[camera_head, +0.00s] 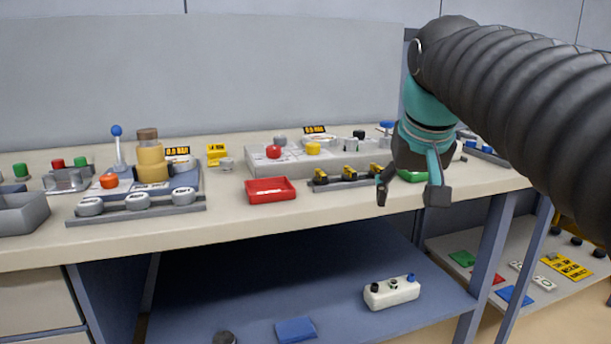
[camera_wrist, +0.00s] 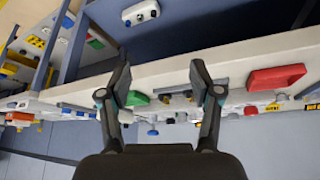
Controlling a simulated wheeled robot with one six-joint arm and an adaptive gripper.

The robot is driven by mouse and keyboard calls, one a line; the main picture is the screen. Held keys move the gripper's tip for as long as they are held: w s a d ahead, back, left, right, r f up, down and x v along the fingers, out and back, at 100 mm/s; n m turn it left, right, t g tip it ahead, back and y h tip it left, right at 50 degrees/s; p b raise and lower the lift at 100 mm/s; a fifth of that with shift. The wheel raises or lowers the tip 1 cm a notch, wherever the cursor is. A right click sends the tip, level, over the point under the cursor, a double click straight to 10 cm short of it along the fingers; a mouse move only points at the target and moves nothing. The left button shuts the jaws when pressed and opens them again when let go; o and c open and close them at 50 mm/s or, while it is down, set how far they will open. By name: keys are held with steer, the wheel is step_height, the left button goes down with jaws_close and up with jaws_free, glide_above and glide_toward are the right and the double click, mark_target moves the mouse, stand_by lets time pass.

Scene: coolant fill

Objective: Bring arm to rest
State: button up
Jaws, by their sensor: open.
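My arm (camera_head: 500,90) reaches in from the right in the head view, its ribbed dark sleeve ending in a teal and grey wrist. My gripper (camera_head: 410,197) points down in front of the bench edge, with its two fingers apart and nothing between them. In the wrist view my gripper (camera_wrist: 160,75) also shows spread and empty, with the bench edge beyond the fingers.
The bench top (camera_head: 240,215) carries a red tray (camera_head: 270,190), a yellow-filled jar (camera_head: 151,160), a blue-knobbed lever (camera_head: 117,132) and several fixtures. A white canister (camera_head: 391,291) and a blue block (camera_head: 296,330) are on the lower shelf (camera_head: 240,290). Free room lies in front of the bench.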

steer(key=s+f, duration=0.7)
steer(key=f, duration=0.4)
steer(key=s+f, duration=0.8)
steer(key=f, duration=0.4)
steer(key=shift+s+d+f+n, duration=0.2)
steer(key=shift+s+n, duration=0.1)
steer(key=shift+n, duration=0.1)
steer(key=shift+c, duration=0.2)
